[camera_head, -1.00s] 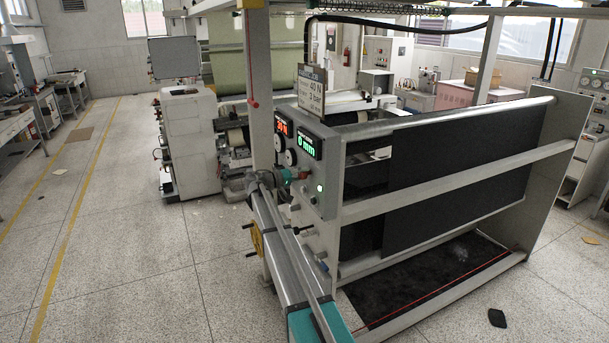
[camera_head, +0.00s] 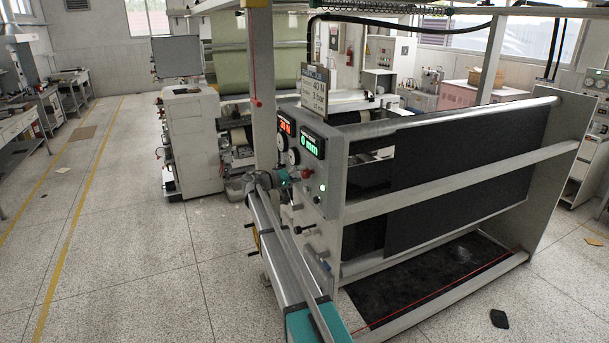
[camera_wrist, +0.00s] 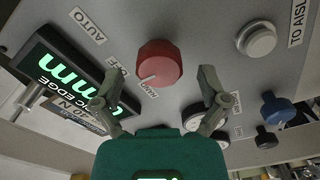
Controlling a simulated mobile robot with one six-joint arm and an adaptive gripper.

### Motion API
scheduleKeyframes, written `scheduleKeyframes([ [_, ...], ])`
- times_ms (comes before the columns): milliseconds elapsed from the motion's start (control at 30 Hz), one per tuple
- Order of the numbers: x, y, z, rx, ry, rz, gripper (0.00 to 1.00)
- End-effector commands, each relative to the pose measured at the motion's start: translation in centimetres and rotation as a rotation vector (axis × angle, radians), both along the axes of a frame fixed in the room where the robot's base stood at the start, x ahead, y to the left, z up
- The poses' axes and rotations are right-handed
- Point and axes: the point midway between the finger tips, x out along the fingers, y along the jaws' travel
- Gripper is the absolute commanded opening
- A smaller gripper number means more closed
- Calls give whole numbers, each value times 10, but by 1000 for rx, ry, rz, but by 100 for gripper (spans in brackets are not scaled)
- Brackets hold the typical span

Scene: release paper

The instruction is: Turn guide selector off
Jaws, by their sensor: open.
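The guide selector is a red round knob (camera_wrist: 159,63) on a grey panel, in the upper middle of the wrist view. Labels AUTO (camera_wrist: 88,25), OFF (camera_wrist: 117,66) and one beginning MANU (camera_wrist: 148,88) stand around its left and lower side. A white mark on the knob points toward the MANU label. My gripper (camera_wrist: 161,76) is open, one finger on each side below the knob, apart from it and empty. In the head view the small red knob (camera_head: 306,173) shows just right of my gripper (camera_head: 286,177).
A lit green display (camera_wrist: 65,80) is left of the knob. A silver button (camera_wrist: 256,40), a blue knob (camera_wrist: 277,107) and a black knob (camera_wrist: 265,138) are at the right. White round gauges (camera_wrist: 204,137) sit partly behind my right finger.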

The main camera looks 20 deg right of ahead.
Motion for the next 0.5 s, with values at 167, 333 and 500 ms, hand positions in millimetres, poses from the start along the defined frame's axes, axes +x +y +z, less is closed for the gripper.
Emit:
scheduleKeyframes([
  [167,-1,28,0,0,0,2,93],
  [333,-2,56,0,0,0,2,93],
  [500,-2,80,0,0,0,1,93],
])
